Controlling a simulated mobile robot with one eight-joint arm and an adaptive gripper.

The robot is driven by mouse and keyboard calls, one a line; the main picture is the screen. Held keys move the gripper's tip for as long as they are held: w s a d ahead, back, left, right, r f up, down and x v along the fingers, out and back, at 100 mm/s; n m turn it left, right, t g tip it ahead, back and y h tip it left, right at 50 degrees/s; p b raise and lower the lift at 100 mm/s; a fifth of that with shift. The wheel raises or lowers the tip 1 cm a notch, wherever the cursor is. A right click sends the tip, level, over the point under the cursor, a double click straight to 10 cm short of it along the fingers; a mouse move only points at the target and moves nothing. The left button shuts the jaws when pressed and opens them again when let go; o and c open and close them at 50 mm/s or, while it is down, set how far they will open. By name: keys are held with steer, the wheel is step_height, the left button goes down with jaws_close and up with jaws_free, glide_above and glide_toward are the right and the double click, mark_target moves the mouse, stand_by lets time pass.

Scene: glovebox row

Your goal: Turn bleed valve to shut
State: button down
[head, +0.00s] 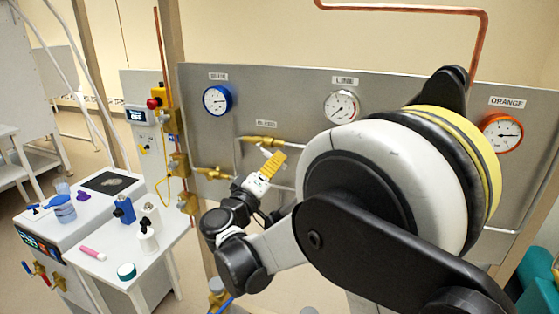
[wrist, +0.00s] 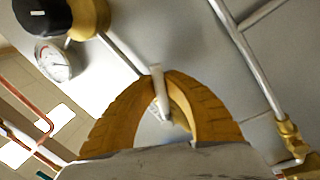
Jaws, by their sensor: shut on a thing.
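The label above a brass valve (head: 262,140) on the grey panel appears to read BLEED. My gripper (head: 276,158), with yellow fingers, is just below this valve in the head view. In the wrist view the ribbed yellow fingers of my gripper (wrist: 161,78) arch together and are shut on a pale grey lever (wrist: 157,90), which I take as the bleed valve's handle. The lever stands between the fingertips. The valve body behind it is mostly hidden by the fingers, and the lever's exact angle is hard to tell.
The panel carries a blue gauge (head: 217,100), a line gauge (head: 342,107) and an orange gauge (head: 502,133). Another brass valve (head: 213,173) is left of my gripper. A black knob (wrist: 40,15) and a brass fitting (wrist: 289,136) show in the wrist view. A white table (head: 122,262) stands left.

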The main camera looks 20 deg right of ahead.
steer(key=shift+w+a+f+m+g, duration=0.5)
steer(key=shift+a+m, duration=0.25)
steer(key=shift+m, duration=1.4)
steer(key=shift+w+a+f+m+g, duration=0.35)
steer(key=shift+w+a+f+m, duration=0.3)
steer(key=shift+m, duration=1.55)
steer(key=shift+w+a+f+m+g, duration=0.45)
steer(key=shift+a+m, duration=0.35)
steer(key=shift+m, duration=1.35)
steer(key=c, duration=1.4)
jaws_free()
steer(key=shift+a+r, duration=0.1)
steer(key=shift+c, duration=0.2)
steer(key=v, duration=1.2)
